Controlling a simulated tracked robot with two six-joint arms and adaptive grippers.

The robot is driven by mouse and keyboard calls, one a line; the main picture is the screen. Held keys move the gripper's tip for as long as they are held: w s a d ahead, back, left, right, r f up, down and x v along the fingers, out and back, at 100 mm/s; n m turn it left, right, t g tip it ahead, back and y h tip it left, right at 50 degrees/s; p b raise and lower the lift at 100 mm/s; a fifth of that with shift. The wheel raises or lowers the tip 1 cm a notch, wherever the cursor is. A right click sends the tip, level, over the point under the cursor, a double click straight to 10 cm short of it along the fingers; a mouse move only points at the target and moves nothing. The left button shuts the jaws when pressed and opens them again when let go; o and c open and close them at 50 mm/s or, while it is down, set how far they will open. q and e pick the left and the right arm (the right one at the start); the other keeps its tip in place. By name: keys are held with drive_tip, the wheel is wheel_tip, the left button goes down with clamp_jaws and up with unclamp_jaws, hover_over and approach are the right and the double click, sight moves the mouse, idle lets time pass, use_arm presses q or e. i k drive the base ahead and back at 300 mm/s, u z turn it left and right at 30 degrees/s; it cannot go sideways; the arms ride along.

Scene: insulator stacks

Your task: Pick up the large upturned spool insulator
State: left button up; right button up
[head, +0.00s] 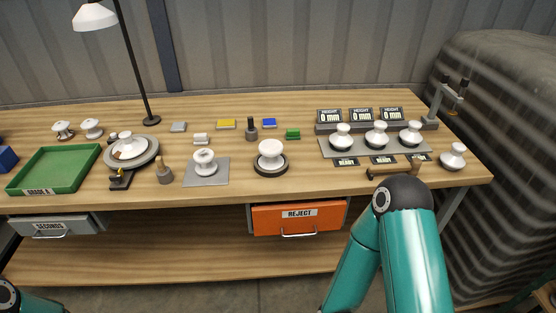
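Several white insulators stand on the wooden workbench. A large white spool insulator (271,155) stands upright on a dark round base near the middle. Another white insulator (204,161) with a wide lower flange and a small dark spot on top sits on a grey square mat (208,179) to its left. A white insulator (129,147) lies on a round turntable (144,156) at the left. I cannot tell for sure which one is the upturned spool. My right arm shows at the lower right, but its gripper is out of view. My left gripper is also out of view.
Three insulators (376,135) stand on a grey plate under height displays (361,115); another (453,156) is at the right edge. A green tray (56,168), a lamp (147,100) and two small insulators (92,128) are at left. An orange REJECT drawer (298,218) hangs below.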

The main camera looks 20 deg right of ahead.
sight(270, 148)
drive_tip(key=u, duration=0.1)
drive_tip(key=i, duration=0.95)
drive_tip(key=z, duration=0.05)
